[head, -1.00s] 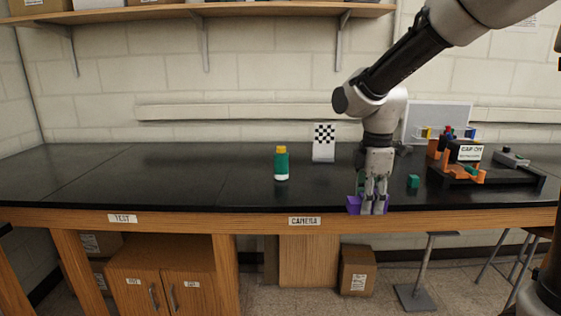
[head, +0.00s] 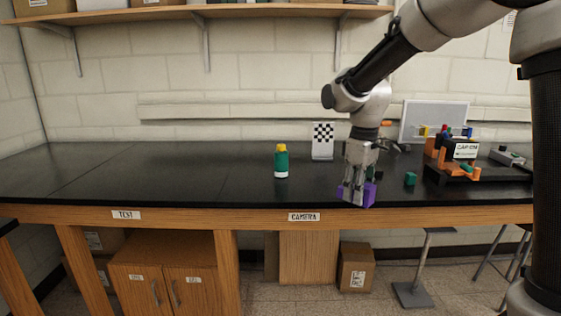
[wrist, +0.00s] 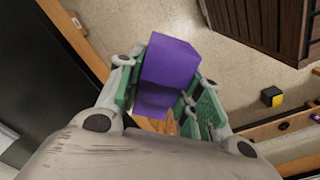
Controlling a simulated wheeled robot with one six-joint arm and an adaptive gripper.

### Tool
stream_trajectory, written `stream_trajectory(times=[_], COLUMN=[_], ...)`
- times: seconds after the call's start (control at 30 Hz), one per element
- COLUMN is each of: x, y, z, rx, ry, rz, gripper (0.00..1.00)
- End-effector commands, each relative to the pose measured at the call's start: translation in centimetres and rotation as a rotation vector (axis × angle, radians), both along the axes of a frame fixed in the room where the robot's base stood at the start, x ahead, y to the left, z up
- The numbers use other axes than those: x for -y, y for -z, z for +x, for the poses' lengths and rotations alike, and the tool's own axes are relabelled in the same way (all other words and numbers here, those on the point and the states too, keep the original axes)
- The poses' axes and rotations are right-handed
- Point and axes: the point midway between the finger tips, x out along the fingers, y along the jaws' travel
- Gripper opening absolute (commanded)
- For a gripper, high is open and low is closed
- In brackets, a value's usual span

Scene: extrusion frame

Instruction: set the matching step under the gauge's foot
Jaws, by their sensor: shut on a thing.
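My gripper (head: 353,192) is shut on a purple block (head: 370,194) at the front edge of the black bench. In the wrist view the purple block (wrist: 170,62) sits between the green-padded fingers, with floor showing beyond it. I cannot tell whether the block touches the bench. A small green block (head: 410,179) stands on the bench just right of my gripper. No gauge or foot can be made out for certain; an orange and black fixture (head: 455,165) stands farther right.
A green bottle with a yellow cap (head: 281,162) stands left of my gripper. A checkered board (head: 322,142) and a pale panel (head: 420,122) stand behind. A grey device (head: 507,157) is at the far right. The left of the bench (head: 130,175) is clear.

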Motion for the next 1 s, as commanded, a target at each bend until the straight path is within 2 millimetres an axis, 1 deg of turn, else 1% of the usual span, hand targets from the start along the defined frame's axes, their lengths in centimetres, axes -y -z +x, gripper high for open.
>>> stream_trajectory(times=[0.13,0.2,0.23,0.33,0.43,0.53,0.67,0.77,0.8,0.9,1.0], x=[0.8,1.9,2.4,4.3,6.2,7.8,9.1,9.6,9.6,9.6,9.6], y=[2.6,4.7,5.6,8.6,11.3,13.5,15.2,17.1,18.1,20.2,21.4], z=[3.9,5.9,6.6,8.4,9.1,9.0,8.6,7.3,6.5,4.8,3.8], rx=[-0.005,-0.006,-0.006,-0.005,-0.004,-0.004,-0.002,-0.005,-0.006,-0.004,-0.001], ry=[0.341,0.518,0.582,0.719,0.766,0.794,0.817,0.825,0.826,0.825,0.825], rz=[-0.002,-0.003,-0.004,-0.004,-0.003,-0.003,-0.001,-0.003,-0.004,-0.003,-0.001], gripper=[0.09,0.09,0.09,0.09,0.09,0.09,0.09,0.09,0.09,0.09,0.09])
